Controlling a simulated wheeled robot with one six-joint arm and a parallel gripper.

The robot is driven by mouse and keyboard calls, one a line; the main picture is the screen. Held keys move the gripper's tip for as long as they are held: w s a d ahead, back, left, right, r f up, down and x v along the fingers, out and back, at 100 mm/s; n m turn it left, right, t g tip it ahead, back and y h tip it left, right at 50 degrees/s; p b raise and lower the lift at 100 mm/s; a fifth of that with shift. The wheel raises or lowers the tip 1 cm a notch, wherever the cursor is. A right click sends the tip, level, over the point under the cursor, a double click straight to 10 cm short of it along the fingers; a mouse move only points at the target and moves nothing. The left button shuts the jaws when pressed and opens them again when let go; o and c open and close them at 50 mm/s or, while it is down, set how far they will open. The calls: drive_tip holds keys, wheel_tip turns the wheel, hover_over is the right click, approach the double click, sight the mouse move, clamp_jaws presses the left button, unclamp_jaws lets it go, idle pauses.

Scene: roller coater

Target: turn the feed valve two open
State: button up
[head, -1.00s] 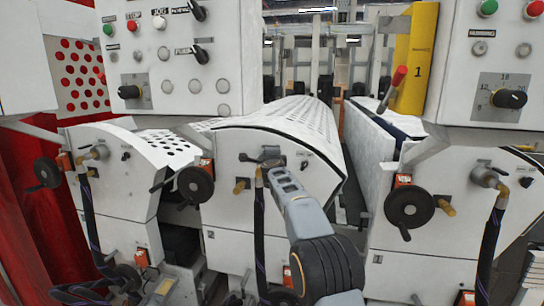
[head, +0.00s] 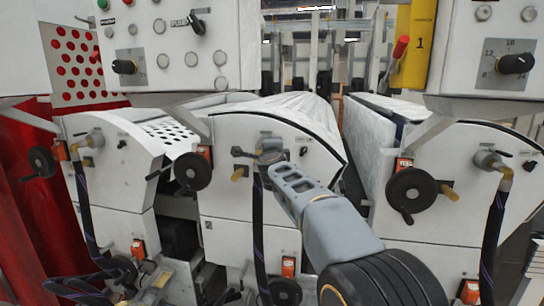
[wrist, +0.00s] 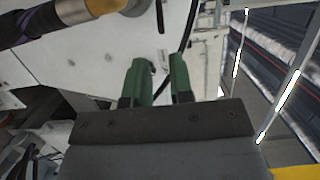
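A small pale fitting on the panel shows by the fingertips. The brass hose fitting (wrist: 88,7) is at upper left.
Black handwheels stand out left (head: 193,171) and right (head: 411,190) of the valve. Similar hosed valves are on the left panel (head: 90,142) and right panel (head: 490,160). Control boxes (head: 165,45) overhang above. A gap lies between the middle and right machines.

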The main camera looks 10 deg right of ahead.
drive_tip(key=shift+s+a, duration=0.15)
drive_tip(key=shift+s, duration=0.5)
drive_tip(key=shift+o, duration=0.7)
drive_tip(key=shift+d, duration=0.2)
drive_tip(key=o, duration=0.3)
drive_tip(key=shift+m+g+h, duration=0.3)
drive_tip(key=shift+m+h, duration=0.3)
drive_tip(key=shift+h, duration=0.2)
drive_tip(key=d, duration=0.5)
drive_tip(key=shift+s+d+r, duration=0.25)
drive_tip(key=shift+s+d, duration=0.05)
drive_tip(key=shift+d, duration=0.05)
drive_tip(key=d+f+m+y+p, duration=0.1)
drive_tip(key=d+m+y, duration=0.3)
drive_tip(key=m, duration=0.3)
drive_tip(key=a+m+y, duration=0.5)
drive_tip(key=shift+t, duration=0.4)
drive_tip(key=shift+w+a+r+p, duration=0.1)
drive_tip(key=shift+w+a+p, duration=0.2)
drive_tip(key=shift+w+p, duration=1.3)
drive_tip(key=shift+w+a+r+p, duration=0.2)
drive_tip(key=shift+w+p, duration=0.3)
drive_tip(key=shift+w, duration=2.05)
drive_tip(key=shift+w+a+r+p, duration=0.1)
drive_tip(key=shift+w+a+p, duration=0.25)
drive_tip(key=shift+w+p, duration=1.25)
